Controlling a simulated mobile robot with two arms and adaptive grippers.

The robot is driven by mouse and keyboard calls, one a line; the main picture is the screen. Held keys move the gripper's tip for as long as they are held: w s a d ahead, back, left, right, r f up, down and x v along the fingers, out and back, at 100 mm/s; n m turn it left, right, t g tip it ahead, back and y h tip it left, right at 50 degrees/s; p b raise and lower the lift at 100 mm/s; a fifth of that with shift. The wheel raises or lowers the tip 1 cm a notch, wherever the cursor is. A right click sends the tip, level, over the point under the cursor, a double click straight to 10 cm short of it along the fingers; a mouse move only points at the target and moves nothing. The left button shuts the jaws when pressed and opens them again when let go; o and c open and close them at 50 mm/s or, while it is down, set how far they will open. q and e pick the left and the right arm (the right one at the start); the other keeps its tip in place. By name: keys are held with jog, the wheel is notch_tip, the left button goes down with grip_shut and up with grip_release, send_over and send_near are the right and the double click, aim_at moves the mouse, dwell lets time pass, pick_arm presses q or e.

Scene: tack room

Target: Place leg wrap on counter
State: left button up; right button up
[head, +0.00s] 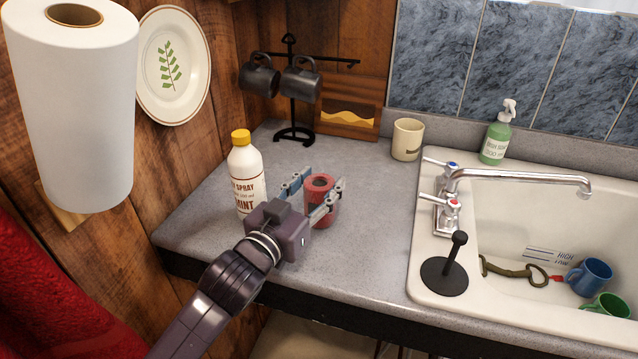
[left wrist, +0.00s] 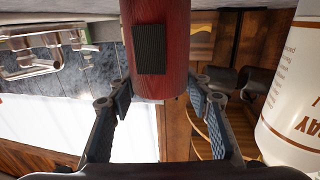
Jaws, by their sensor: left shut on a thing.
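The leg wrap is a red roll (head: 319,208) with a dark hole in its top, upright at the counter's left part. My left gripper (head: 318,188) is shut on it, one finger on each side. In the left wrist view the red roll (left wrist: 173,65), with a black patch on its side, stands between the fingertips (left wrist: 159,98). The grey counter (head: 372,215) lies directly under the roll. I cannot tell whether the roll's base touches it or is just above. My right gripper is not in view.
A white spray bottle with a yellow cap (head: 246,172) stands close left of the gripper. A mug rack (head: 292,100) and a cream mug (head: 407,139) are behind. The sink (head: 540,220) with a black plunger-like thing (head: 445,275) is right. Counter between roll and sink is clear.

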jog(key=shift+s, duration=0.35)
pick_arm(q)
jog(key=o, duration=1.2)
jog(key=shift+f, duration=0.1)
jog(key=shift+s, duration=0.1)
jog(key=shift+s+a, duration=0.2)
jog(key=shift+s, duration=0.15)
jog(key=b+v, duration=0.1)
jog(key=v, duration=1)
jog(key=shift+b, duration=0.3)
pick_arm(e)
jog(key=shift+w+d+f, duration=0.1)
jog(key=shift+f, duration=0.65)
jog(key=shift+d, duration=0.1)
